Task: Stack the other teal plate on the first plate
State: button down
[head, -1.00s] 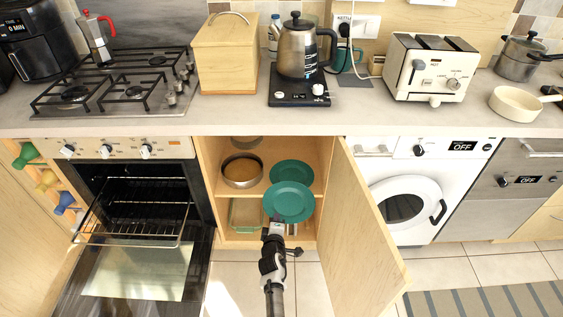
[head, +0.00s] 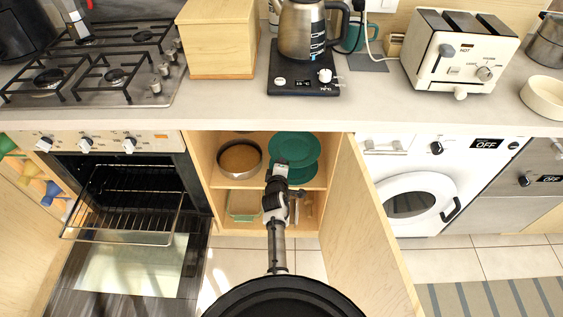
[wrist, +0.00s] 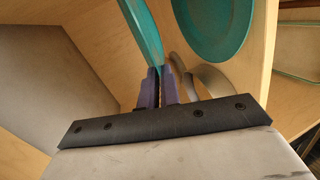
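My gripper (head: 281,168) is inside the open cabinet, shut on the near edge of one teal plate (head: 294,147). In the wrist view the fingers (wrist: 158,88) pinch this held plate (wrist: 143,32), seen nearly edge-on. The other teal plate (head: 304,174) lies on the cabinet shelf, below the held plate and partly hidden by it. It also shows in the wrist view (wrist: 213,28), with a visible gap between the two plates.
A round brown-bottomed pan (head: 240,158) sits on the shelf left of the plates. The open cabinet door (head: 370,225) stands to the right of my arm. The open oven with its rack (head: 125,205) is at left. A glass dish (head: 244,205) is on the lower level.

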jog(key=shift+r, duration=0.1)
notch_tip(320, 180, down, 8)
jog(key=b, duration=0.7)
dwell(0.3)
jog(key=c, duration=1.5)
grip_release()
jog(key=shift+c, duration=0.2)
jog(key=shift+s, duration=0.1)
jog(key=d+v, duration=0.1)
jog(key=v, duration=1.2)
jog(key=shift+s+a, duration=0.35)
jog(key=shift+a, duration=0.15)
jog(key=shift+r, duration=0.1)
